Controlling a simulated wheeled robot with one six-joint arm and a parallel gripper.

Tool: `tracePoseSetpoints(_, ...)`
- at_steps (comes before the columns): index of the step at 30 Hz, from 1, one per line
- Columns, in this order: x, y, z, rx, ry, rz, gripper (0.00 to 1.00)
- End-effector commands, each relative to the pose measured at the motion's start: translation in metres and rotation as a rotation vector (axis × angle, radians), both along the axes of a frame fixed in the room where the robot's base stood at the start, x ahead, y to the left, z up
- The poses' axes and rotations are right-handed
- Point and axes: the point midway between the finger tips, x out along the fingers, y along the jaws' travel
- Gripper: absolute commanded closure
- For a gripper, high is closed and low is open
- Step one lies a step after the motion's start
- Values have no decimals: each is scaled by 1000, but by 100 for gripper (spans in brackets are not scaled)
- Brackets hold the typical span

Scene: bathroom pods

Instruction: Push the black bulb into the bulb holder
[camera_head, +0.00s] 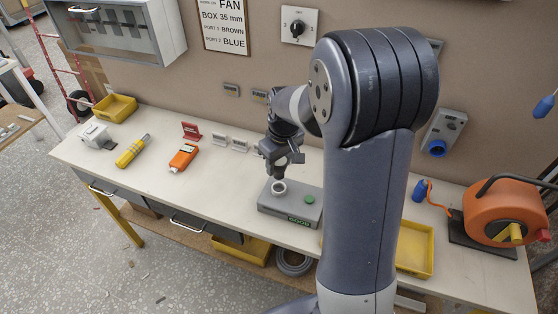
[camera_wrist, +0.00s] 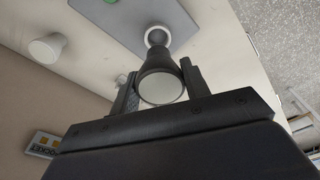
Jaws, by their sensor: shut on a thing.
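My gripper (camera_head: 279,166) hangs above a grey box (camera_head: 290,206) on the bench, which carries a white ring-shaped bulb holder (camera_head: 279,187). In the wrist view my gripper (camera_wrist: 160,86) is shut on a dark bulb (camera_wrist: 164,63) with a pale round face. The bulb's narrow end points at the white ring of the holder (camera_wrist: 157,31) and overlaps it in the picture. I cannot tell whether the end is inside the ring or just above it. In the head view the bulb is hardly distinguishable from the dark fingers.
The box has a green button (camera_head: 310,199) and a small green-lettered display. A second, pale bulb (camera_wrist: 47,47) stands beside the box in the wrist view. An orange meter (camera_head: 183,158), yellow tool (camera_head: 132,151) and orange cable reel (camera_head: 497,212) lie further along the bench.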

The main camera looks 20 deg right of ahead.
Motion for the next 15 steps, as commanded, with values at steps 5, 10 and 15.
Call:
tracePoseSetpoints(5,0,0,-22,0,0,0,79)
tracePoseSetpoints(10,0,0,-37,0,0,0,79)
tracePoseSetpoints(15,0,0,-42,0,0,0,79)
